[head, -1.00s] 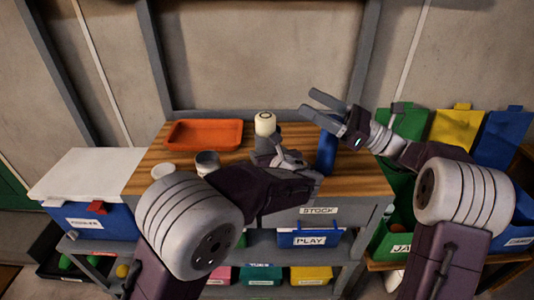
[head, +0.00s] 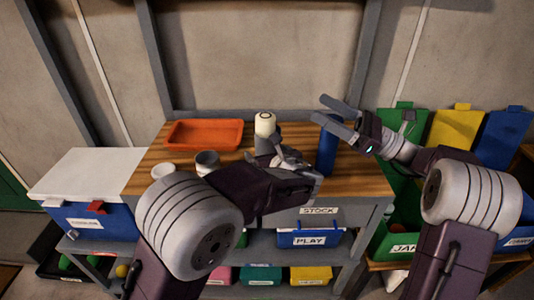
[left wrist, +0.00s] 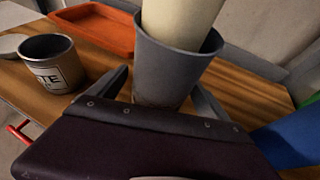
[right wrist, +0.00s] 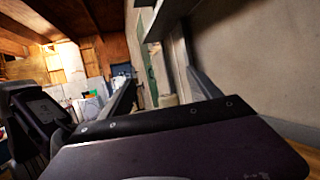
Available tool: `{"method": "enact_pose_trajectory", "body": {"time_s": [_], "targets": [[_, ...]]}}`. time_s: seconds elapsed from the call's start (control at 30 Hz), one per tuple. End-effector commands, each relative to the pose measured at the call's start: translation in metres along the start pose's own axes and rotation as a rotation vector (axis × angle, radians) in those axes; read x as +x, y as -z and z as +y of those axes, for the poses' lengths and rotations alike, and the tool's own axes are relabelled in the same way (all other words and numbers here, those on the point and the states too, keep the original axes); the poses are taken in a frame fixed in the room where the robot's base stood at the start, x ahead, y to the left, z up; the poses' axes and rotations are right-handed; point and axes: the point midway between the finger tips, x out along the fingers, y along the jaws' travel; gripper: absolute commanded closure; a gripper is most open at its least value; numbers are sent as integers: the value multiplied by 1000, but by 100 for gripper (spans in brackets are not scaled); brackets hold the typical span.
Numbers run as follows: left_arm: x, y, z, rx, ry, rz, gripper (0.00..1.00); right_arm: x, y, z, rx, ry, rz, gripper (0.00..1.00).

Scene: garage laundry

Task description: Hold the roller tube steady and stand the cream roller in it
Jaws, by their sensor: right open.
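The cream roller (head: 265,124) stands upright in the grey roller tube (head: 266,144) on the wooden bench top. In the left wrist view the roller (left wrist: 180,22) leans slightly against the inside of the tube (left wrist: 168,70); its lower end is hidden inside. My left gripper (left wrist: 160,88) has one finger on each side of the tube, close against its wall, and appears shut on it. My right gripper (head: 322,108) is open and empty, raised to the right of the roller and apart from it, near a blue cylinder.
The blue cylinder (head: 328,146) stands on the bench right of the tube. An orange tray (head: 205,148) lies at the back left. A grey can (left wrist: 48,70) and a white dish (head: 163,171) sit at the left. Coloured bins (head: 455,130) stand off the bench at the right.

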Motion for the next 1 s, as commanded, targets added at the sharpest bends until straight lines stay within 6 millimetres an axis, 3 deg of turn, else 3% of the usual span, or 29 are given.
{"method": "enact_pose_trajectory", "body": {"time_s": [0.17, 0.5, 0.63, 1.0], "targets": [[-6, 0, -1, 0, 2, 0, 11, 0, 0, 0, 0, 0, 0, 28], [-87, 0, -2, 0, 6, -1, 11, 0, 0, 0, 0, 0, 0, 28], [-109, 0, -1, 0, 4, -1, 11, 0, 0, 0, 0, 0, 0, 28], [-120, 0, 0, 0, 0, 0, 11, 0, 0, 0, 0, 0, 0, 28]]}}
